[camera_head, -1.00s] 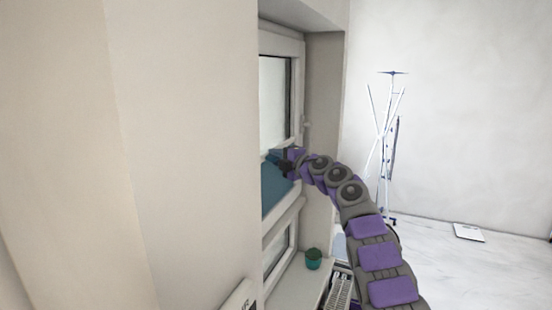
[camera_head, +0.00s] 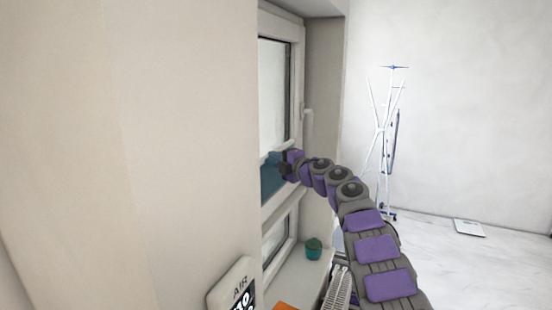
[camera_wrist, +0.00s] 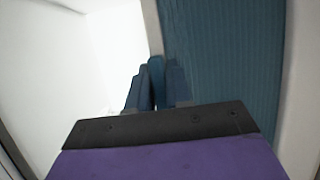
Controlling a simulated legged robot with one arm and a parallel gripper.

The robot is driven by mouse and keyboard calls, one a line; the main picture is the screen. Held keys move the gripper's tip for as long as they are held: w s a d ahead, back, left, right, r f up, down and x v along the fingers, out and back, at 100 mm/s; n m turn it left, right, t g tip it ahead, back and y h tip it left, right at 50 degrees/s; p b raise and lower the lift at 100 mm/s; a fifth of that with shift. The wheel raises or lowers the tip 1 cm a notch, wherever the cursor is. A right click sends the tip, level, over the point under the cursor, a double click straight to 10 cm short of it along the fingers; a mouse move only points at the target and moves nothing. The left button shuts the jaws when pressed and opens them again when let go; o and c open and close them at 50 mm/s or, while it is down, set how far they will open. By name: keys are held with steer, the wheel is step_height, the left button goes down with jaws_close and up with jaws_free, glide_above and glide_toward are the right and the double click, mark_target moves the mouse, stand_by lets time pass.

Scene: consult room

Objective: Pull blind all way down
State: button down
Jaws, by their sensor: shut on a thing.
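The teal blind (camera_head: 270,183) shows at the lower part of the upper window pane, with bright glass above it. It fills the upper right middle of the wrist view as a ribbed teal sheet (camera_wrist: 225,55). My gripper (camera_head: 282,163) is at the blind, close to the window. In the wrist view its two dark fingers (camera_wrist: 157,92) are shut on a teal tab (camera_wrist: 156,72) beside the blind's edge. The blind's left part is hidden by the wall edge, and how the tab joins it cannot be told.
The white window frame (camera_head: 298,70) has a handle (camera_head: 308,122) on its right side. A teal plant pot (camera_head: 313,253) stands on the sill below, near a radiator (camera_head: 338,285). A wall device (camera_head: 232,287) is close at lower left. A stand (camera_head: 388,140) is farther right.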

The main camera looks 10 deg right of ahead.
step_height(320, 180, down, 9)
steer(key=b, duration=0.5)
steer(key=shift+r, duration=0.2)
steer(key=c, duration=1.1)
jaws_free()
steer(key=shift+a, duration=0.1)
steer(key=shift+s, duration=0.1)
steer(key=b+v, duration=0.2)
steer(key=v, duration=1.5)
